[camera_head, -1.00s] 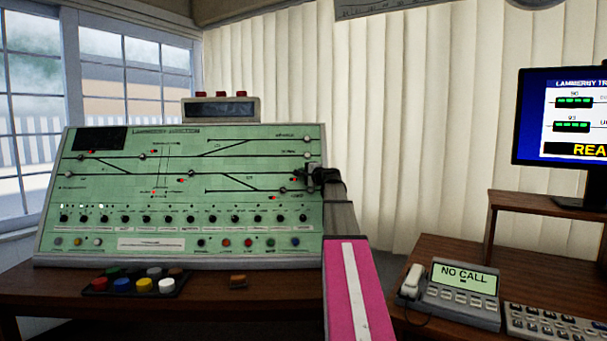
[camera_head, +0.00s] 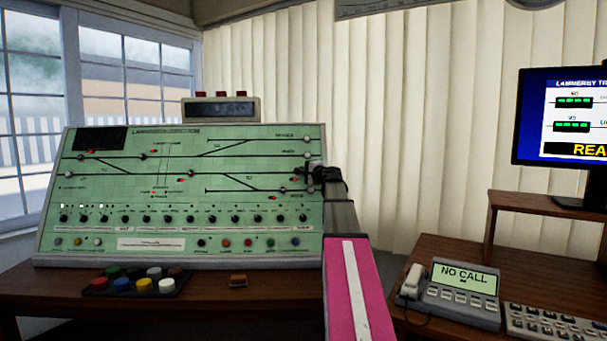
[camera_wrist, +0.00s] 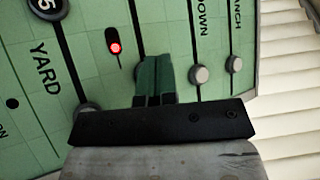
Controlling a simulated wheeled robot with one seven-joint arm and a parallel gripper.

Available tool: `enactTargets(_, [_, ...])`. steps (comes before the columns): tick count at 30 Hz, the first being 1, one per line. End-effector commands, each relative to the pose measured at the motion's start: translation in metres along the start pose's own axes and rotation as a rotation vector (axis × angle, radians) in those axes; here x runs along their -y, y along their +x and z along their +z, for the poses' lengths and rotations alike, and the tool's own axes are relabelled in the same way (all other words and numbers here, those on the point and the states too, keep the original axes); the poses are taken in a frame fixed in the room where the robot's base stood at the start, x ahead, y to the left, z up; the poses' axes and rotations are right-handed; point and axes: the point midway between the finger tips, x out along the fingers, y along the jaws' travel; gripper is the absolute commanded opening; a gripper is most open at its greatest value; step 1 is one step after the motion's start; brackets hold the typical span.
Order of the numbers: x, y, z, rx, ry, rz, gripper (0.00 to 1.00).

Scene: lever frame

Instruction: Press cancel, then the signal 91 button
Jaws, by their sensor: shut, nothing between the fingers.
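The green signalling panel (camera_head: 130,215) stands on the desk, with a track diagram and rows of small knobs and buttons. My gripper (camera_head: 303,173) is shut and empty at the panel's right edge, among the round buttons at the track ends. In the wrist view my gripper's fingertips (camera_wrist: 153,72) are over the green face, between a red-lit signal marker (camera_wrist: 115,47) and a pale round button (camera_wrist: 200,74). I cannot tell whether they touch the panel. The labels for cancel and signal 91 are too small to read; "YARD" and "DOWN" are legible nearby.
A box with red lamps (camera_head: 220,110) stands on top. A phone reading NO CALL (camera_head: 463,290), a keyboard (camera_head: 555,325) and a monitor (camera_head: 560,120) are at right.

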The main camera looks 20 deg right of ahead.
Motion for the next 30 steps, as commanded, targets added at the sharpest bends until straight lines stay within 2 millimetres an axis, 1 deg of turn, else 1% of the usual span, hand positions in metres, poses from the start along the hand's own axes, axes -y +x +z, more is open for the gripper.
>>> enactTargets(8, [0.003,-0.004,0.003,0.000,0.000,0.000,0.00])
enactTargets(24, [0.025,-0.035,0.025,0.000,-0.001,0.000,0.00])
enactTargets(30, [0.025,-0.035,0.025,0.000,0.000,0.000,0.00])
